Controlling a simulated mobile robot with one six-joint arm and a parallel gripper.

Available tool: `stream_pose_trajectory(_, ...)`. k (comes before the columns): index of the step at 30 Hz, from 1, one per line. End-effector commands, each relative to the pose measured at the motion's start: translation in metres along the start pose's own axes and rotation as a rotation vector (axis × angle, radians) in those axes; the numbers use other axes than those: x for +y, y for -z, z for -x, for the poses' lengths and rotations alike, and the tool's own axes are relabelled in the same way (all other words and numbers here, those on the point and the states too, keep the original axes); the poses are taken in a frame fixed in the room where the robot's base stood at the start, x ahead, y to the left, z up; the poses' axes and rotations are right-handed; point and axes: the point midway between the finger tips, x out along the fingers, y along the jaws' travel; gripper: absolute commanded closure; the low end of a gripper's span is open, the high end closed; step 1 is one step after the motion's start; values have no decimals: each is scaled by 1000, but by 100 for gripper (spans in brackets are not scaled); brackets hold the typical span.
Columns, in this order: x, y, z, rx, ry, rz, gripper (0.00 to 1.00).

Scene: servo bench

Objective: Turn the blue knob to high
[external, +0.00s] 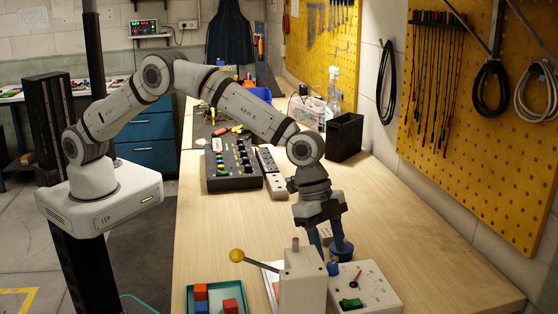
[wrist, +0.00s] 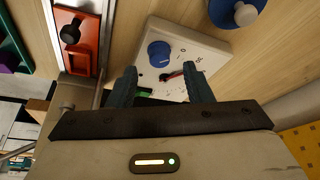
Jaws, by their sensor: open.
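The blue knob (external: 333,268) stands at the left corner of a pale control panel (external: 385,292) on the bench. In the wrist view the blue knob (wrist: 159,54) shows on the panel (wrist: 200,52), near a dial with a red needle (wrist: 172,76). The knob's setting is too small to read. My gripper (external: 328,250) points down above the far side of the panel. In the wrist view my gripper (wrist: 160,70) is open and empty. Its fingers show to the left and right of the knob in the picture, apart from it.
A grey box (external: 302,285) with a yellow-ball lever (external: 237,255) stands left of the panel. A teal tray (external: 191,298) holds cubes. The bench's right side is clear.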

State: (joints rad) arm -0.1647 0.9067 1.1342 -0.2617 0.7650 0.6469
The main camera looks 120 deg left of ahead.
Motion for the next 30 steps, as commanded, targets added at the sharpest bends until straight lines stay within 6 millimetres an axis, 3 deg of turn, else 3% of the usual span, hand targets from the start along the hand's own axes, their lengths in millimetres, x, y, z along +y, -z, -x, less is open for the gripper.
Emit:
stream_pose_trajectory(7,0,-1,48,2,0,-2,54)
stream_pose_trajectory(17,38,-26,97,-26,3,40,54)
stream_pose_trajectory(30,86,-74,152,-58,14,94,54)
